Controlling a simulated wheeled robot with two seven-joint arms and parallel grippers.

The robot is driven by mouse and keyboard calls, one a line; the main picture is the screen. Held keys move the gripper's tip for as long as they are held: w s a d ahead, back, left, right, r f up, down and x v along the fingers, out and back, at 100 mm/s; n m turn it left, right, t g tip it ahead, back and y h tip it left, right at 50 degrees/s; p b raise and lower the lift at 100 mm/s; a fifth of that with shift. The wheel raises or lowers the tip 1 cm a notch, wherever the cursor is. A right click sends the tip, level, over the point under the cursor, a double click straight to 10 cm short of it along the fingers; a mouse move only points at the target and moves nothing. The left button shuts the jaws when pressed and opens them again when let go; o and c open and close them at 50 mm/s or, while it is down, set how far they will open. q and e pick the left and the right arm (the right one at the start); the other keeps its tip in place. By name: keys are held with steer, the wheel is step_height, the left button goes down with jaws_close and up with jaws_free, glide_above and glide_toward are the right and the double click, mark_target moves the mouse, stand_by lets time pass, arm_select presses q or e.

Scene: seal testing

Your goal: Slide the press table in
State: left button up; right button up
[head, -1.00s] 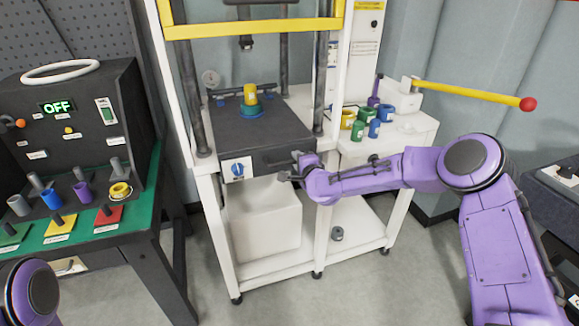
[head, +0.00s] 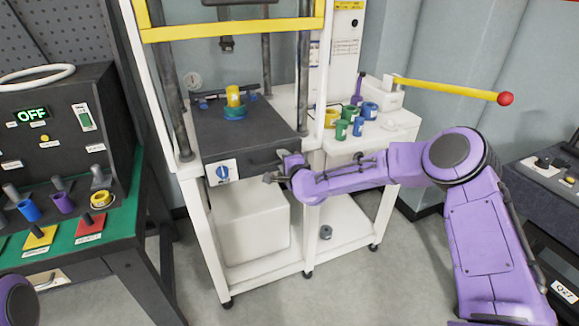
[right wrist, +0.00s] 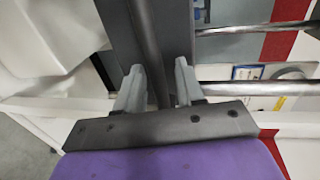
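The press table (head: 268,131) is a dark flat slab between the posts of the white press frame, with a front handle (head: 264,161). A yellow cylinder (head: 233,96) in a teal ring (head: 235,112) stands on it. My right gripper (head: 276,167) is at the right part of the handle. In the right wrist view its two grey fingers (right wrist: 160,88) stand on either side of a dark bar (right wrist: 147,45), which looks like the handle, with narrow gaps showing. My left gripper is out of view; only part of my left arm shows at the lower left.
A control box (head: 60,130) with an OFF display stands on the green-topped bench at left. Coloured cups (head: 342,129) stand on the white side shelf. A yellow lever (head: 450,89) with a red knob extends above my right arm. A white bin (head: 250,228) sits below the table.

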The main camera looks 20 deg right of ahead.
steer(key=b+v, duration=0.1)
steer(key=v, duration=0.8)
steer(key=shift+s, duration=0.4)
stand_by(1.2)
